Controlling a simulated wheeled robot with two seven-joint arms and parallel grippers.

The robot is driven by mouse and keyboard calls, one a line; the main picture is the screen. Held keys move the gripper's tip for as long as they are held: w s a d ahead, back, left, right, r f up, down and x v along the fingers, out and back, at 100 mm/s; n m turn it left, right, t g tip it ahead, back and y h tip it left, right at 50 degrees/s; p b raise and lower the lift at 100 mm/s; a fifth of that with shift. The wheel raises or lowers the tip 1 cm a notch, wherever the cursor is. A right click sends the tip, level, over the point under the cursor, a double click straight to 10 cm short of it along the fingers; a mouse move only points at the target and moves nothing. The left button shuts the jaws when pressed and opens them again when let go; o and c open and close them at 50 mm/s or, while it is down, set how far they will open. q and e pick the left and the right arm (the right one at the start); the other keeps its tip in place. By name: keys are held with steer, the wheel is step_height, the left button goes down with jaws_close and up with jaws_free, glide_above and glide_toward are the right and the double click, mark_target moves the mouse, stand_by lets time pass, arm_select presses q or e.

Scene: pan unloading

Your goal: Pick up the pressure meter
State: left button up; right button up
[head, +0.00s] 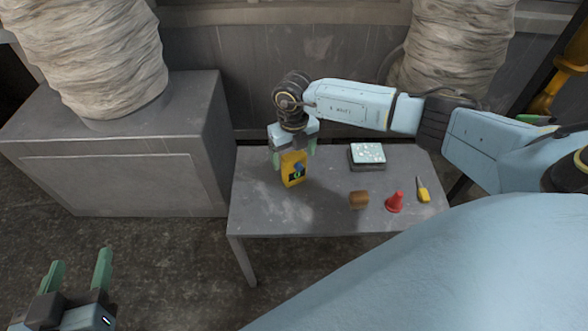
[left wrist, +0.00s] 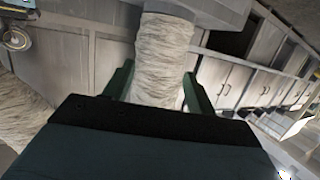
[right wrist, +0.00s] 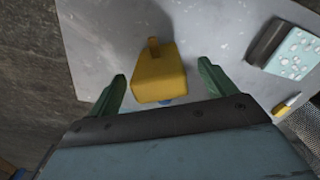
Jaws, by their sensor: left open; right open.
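The yellow pressure meter (head: 292,170), with a dark face and a blue part, stands on the grey table near its left end. In the right wrist view the meter (right wrist: 160,76) lies between and slightly ahead of the two green fingers. My right gripper (head: 293,152) is open above and around the meter's upper part; in its wrist view the fingers (right wrist: 162,85) are apart from the meter, with gaps on both sides. My left gripper (head: 77,272) is open and empty at the lower left, away from the table. In the left wrist view its fingers (left wrist: 160,84) are spread, with nothing between.
On the table (head: 310,220) are a device with a pale speckled top (head: 367,153), a brown block (head: 359,199), a red cone (head: 395,202) and a yellow-handled tool (head: 423,191). A grey cabinet (head: 130,180) stands left. The table's front left is clear.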

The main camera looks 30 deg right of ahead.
mark_target(290, 177)
step_height(290, 177, down, 4)
steer(key=shift+s+a+r+b, duration=0.1)
steer(key=shift+b, duration=0.85)
arm_select(q)
step_height(290, 177, up, 9)
steer(key=d+t+h, duration=0.1)
steer(key=t+h, duration=0.1)
steer(key=t, duration=0.4)
steer(key=shift+d, duration=0.35)
arm_select(e)
steer(key=c, duration=1.1)
